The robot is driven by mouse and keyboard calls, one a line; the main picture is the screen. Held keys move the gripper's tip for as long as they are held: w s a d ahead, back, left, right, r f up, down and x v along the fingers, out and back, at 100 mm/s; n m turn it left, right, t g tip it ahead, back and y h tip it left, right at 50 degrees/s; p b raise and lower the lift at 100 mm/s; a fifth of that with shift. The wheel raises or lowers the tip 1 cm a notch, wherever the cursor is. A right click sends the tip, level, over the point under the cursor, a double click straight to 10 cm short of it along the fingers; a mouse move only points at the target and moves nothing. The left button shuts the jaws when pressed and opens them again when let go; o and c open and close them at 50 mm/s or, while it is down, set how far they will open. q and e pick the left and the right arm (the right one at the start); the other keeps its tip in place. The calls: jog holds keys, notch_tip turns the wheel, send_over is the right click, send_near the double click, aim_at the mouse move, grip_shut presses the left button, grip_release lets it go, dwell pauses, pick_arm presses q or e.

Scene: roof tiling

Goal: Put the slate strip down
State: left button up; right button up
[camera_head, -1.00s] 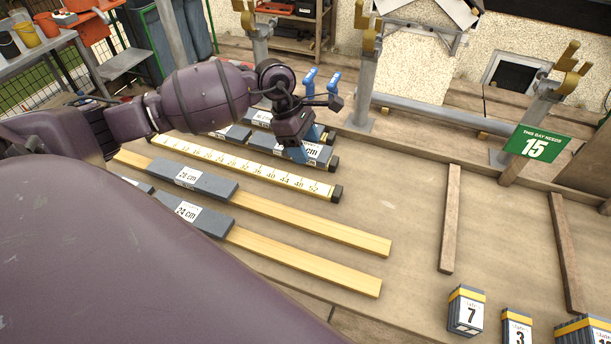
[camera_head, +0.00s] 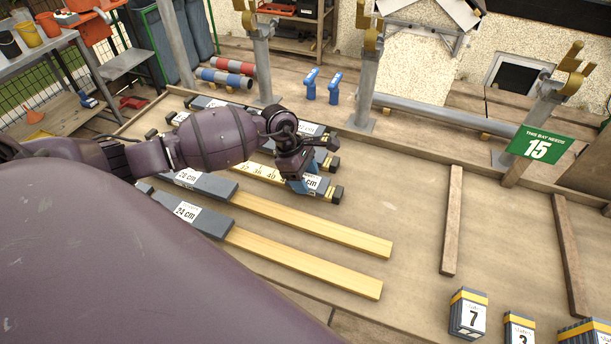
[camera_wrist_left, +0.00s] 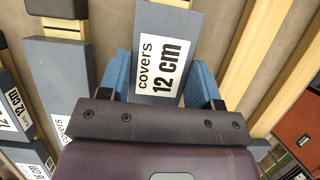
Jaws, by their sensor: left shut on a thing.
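My left gripper (camera_head: 298,184) is shut on a grey slate strip (camera_head: 317,181) with a white label. In the left wrist view the strip (camera_wrist_left: 198,28) reads "covers 12 cm" and sits between the two blue fingers. In the head view the strip overlaps the end of the yellow measuring stick (camera_head: 262,172), whose dark end cap shows beyond it. I cannot tell whether the strip touches the stick. My wrist and arm hide part of the stick. My right gripper is not in view.
Two strips labelled 20 cm (camera_head: 215,186) and 24 cm (camera_head: 212,224) lie nearer, with pale battens (camera_head: 320,227) beside them. More slate strips lie behind my wrist. Numbered bundles (camera_head: 467,313) stand at the lower right. A green sign (camera_head: 537,145) reads 15.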

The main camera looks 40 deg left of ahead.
pick_arm(q)
jog(key=shift+f, duration=0.15)
jog(key=o, duration=0.9)
jog(key=shift+o, duration=0.5)
